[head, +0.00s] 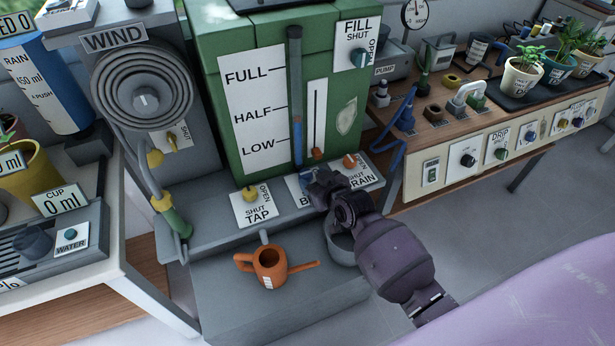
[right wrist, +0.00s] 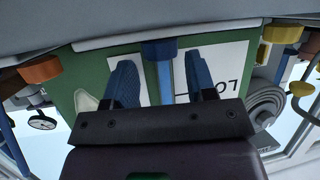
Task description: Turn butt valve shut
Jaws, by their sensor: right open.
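The green water butt (head: 270,110) stands at the back with a FULL, HALF, LOW scale. On the grey ledge below it, a partly covered card (head: 300,187) starting with B sits between the TAP and DRAIN cards. The valve there is hidden by my right gripper (head: 322,186) in the head view. In the right wrist view a blue knob (right wrist: 159,49) shows between and just beyond the fingertips of my right gripper (right wrist: 161,72). The fingers are spread apart, one to each side; I cannot tell whether they touch it. My left gripper is out of view.
The yellow TAP knob (head: 250,192) is left of the gripper and the orange DRAIN knob (head: 349,161) right. An orange watering can (head: 270,264) stands on the grey step below.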

